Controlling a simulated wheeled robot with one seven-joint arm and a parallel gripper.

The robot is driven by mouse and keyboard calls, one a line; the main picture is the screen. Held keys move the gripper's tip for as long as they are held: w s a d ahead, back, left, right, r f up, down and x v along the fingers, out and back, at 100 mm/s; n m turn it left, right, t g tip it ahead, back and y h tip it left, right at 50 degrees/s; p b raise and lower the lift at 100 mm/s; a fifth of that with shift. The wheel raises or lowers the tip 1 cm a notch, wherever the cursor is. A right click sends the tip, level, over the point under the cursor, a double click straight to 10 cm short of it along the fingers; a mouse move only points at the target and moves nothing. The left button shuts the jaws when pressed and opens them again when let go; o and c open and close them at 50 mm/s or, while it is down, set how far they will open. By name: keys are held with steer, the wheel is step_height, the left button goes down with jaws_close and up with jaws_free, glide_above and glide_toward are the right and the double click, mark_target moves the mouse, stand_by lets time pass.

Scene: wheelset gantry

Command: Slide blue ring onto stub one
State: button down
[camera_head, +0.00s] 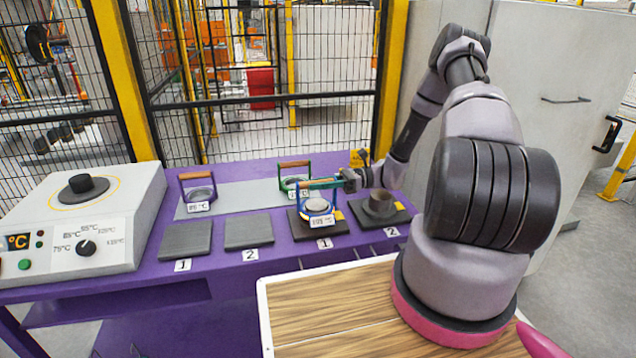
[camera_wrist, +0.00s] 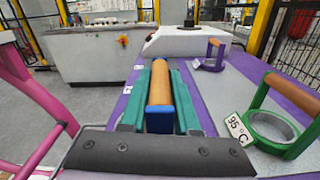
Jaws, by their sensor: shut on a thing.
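The blue ring (camera_head: 303,207) has a blue frame, a wooden handle and a white temperature tag. It is at stub one, whose dark base (camera_head: 299,229) stands behind label 1. The ring hides most of the stub, so I cannot tell whether it is around the stub or just above it. My gripper (camera_head: 322,184) is shut on the handle from the right. In the wrist view the wooden handle with its blue end (camera_wrist: 159,90) lies between my teal fingers.
Stub two (camera_head: 380,202) stands bare to the right. A green ring (camera_wrist: 285,143) tagged 95 °C and a purple ring (camera_head: 199,190) rest on the grey mat behind. Two flat grey pads (camera_head: 248,230) lie left. A heater box (camera_head: 75,225) stands far left.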

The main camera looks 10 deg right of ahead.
steer(key=shift+f, duration=0.6)
steer(key=c, duration=0.6)
jaws_free()
steer(key=shift+o, duration=0.2)
steer(key=d, duration=1)
steer(key=shift+d, duration=0.4)
